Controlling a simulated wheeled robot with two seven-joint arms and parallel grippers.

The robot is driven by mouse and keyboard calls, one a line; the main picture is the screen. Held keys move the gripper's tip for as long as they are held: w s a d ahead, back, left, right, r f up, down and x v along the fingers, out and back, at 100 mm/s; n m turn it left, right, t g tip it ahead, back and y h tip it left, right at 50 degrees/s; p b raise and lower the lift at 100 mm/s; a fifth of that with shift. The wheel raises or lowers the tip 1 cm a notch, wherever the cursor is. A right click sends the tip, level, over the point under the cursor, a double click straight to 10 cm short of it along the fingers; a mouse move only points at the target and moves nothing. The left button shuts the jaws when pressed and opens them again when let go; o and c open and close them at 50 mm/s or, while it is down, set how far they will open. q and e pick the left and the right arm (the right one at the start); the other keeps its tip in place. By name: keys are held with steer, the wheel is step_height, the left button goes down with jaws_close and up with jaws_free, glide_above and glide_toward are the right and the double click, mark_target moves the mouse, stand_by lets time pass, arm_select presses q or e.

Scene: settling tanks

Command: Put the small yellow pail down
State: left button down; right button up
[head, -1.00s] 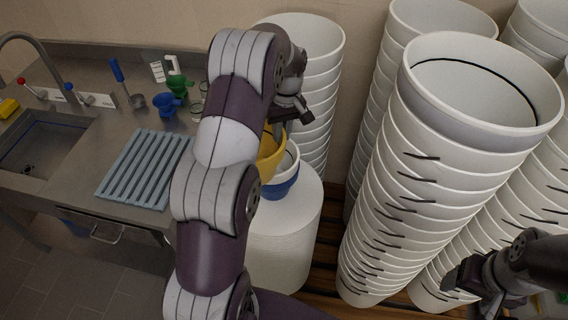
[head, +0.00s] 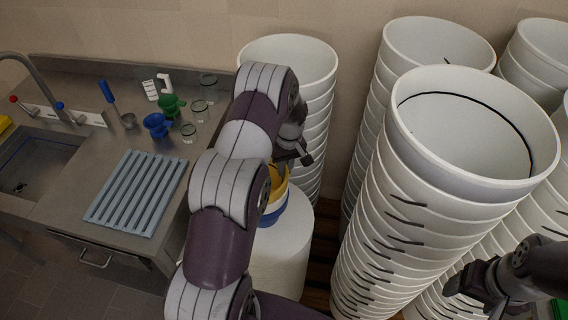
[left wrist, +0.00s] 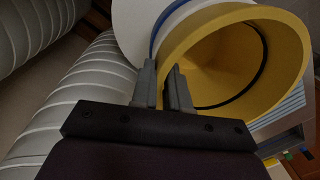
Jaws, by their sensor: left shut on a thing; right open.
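The small yellow pail (head: 279,193) is in the head view, partly hidden behind my left arm. It also fills much of the left wrist view (left wrist: 275,50), tilted with its open mouth showing. My left gripper (left wrist: 165,88) is shut on its rim; in the head view this gripper (head: 295,158) is partly hidden. A white and blue pail (head: 271,217) shows just below the yellow pail; I cannot tell whether they touch. My right gripper (head: 466,287) is open and empty at the lower right, in front of the tall bucket stacks.
A white round stack (head: 285,255) stands under the pails. Tall stacks of white buckets (head: 420,235) crowd the right, and another stack (head: 318,95) rises behind my left gripper. At left is a steel counter with a sink (head: 35,165), a blue-grey drainer (head: 135,192) and funnels (head: 157,125).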

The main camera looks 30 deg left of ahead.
arm_select(q)
steer(key=shift+w, duration=0.1)
steer(key=shift+s+f+b, duration=0.25)
steer(key=shift+f+b, duration=0.1)
steer(key=shift+b, duration=0.1)
steer(key=c, duration=1.2)
jaws_free()
steer(key=shift+o, duration=0.4)
steer(key=shift+w, duration=0.15)
